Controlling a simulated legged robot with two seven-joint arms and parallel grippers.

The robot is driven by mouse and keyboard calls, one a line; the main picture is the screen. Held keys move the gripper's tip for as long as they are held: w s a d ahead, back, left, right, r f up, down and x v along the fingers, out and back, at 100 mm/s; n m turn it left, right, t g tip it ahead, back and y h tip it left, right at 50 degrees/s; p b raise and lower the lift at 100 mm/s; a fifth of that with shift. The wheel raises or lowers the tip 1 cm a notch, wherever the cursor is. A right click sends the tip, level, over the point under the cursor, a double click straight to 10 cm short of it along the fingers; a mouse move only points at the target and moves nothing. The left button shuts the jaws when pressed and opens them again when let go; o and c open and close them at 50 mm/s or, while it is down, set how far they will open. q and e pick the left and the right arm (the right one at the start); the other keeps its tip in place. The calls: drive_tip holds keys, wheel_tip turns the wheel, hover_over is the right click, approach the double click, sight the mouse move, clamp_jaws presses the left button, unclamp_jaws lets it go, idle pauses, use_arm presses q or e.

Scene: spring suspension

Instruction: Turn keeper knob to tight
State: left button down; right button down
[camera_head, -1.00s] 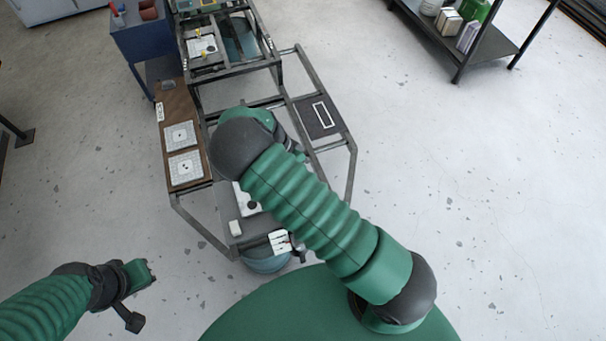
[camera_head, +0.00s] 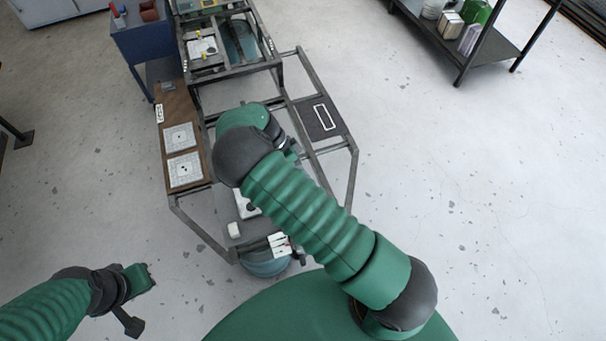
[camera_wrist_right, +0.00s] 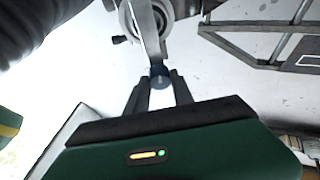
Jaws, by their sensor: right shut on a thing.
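In the right wrist view, a small dark blue round knob (camera_wrist_right: 159,74) sits at the end of a pale metal bar (camera_wrist_right: 148,38), between the fingertips of my right gripper (camera_wrist_right: 159,86). The gripper is shut on this knob, which I take to be the keeper knob. Its markings and turn angle cannot be read. In the head view my right forearm hides the right gripper and the knob. My left gripper (camera_head: 140,299) is open and empty over bare floor at lower left, away from the frame.
A grey metal frame (camera_head: 352,178) surrounds the work area. A brown board (camera_head: 184,107) with white square plates lies along its left side, and a dark panel (camera_head: 309,117) lies on its right. A blue cabinet (camera_head: 143,42) stands behind.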

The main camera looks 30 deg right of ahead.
drive_tip(key=shift+w, duration=0.1)
drive_tip(key=c, duration=1.3)
unclamp_jaws()
drive_tip(key=shift+o, duration=1)
drive_tip(key=shift+w, duration=0.1)
drive_tip(key=b+v, duration=0.3)
drive_tip(key=v, duration=1.3)
drive_tip(key=shift+a+r, duration=0.15)
drive_tip(key=shift+r, duration=0.2)
drive_tip(key=shift+w+b, duration=0.1)
drive_tip(key=shift+b, duration=0.2)
